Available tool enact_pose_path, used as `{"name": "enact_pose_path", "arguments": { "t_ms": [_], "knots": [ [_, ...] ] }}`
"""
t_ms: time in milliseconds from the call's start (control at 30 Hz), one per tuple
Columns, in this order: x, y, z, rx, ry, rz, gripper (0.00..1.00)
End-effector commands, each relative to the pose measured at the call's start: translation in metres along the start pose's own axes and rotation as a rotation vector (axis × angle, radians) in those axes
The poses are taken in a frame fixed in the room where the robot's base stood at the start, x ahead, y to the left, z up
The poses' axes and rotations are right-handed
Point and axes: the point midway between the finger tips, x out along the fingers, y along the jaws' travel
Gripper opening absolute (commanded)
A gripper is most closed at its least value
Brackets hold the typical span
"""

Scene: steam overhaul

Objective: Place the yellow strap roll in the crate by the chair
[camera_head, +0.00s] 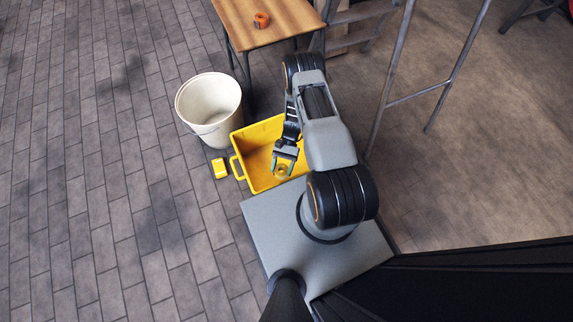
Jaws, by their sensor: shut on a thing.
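The yellow crate (240,143) stands on the brick floor just beyond my base, with its open top facing up. My gripper (284,166) points down over the crate's opening. It is shut on the yellow strap roll (283,172), a small yellow ring at its fingertips. The roll shows against the crate's inside; its height above the crate's bottom is hard to tell. My arm hides the crate's right side. No chair can be made out clearly.
A white bucket (208,107) stands left of the crate. A small yellow box (220,168) lies on the floor by the crate's handle. Behind is a wooden-topped table (285,22) with an orange roll (261,20). Metal rails (415,95) stand at right. The left floor is clear.

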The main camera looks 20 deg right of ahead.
Motion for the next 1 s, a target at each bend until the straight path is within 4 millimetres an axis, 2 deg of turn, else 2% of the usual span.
{"name": "enact_pose_path", "arguments": {
  "t_ms": [67, 200, 400, 600, 800, 867, 1000],
  "knots": [
    [0.007, -0.017, -0.016, 0.068, -0.003, -0.159, 0.31],
    [0.008, -0.045, -0.044, 0.177, -0.003, -0.422, 0.31],
    [-0.002, -0.072, -0.084, 0.306, -0.001, -0.736, 0.31],
    [-0.012, -0.083, -0.113, 0.388, 0.0, -0.94, 0.31],
    [-0.021, -0.08, -0.127, 0.426, -0.001, -1.034, 0.31],
    [-0.021, -0.079, -0.132, 0.429, -0.001, -1.043, 0.31],
    [-0.011, -0.079, -0.155, 0.432, -0.001, -1.048, 0.31]
  ]
}}
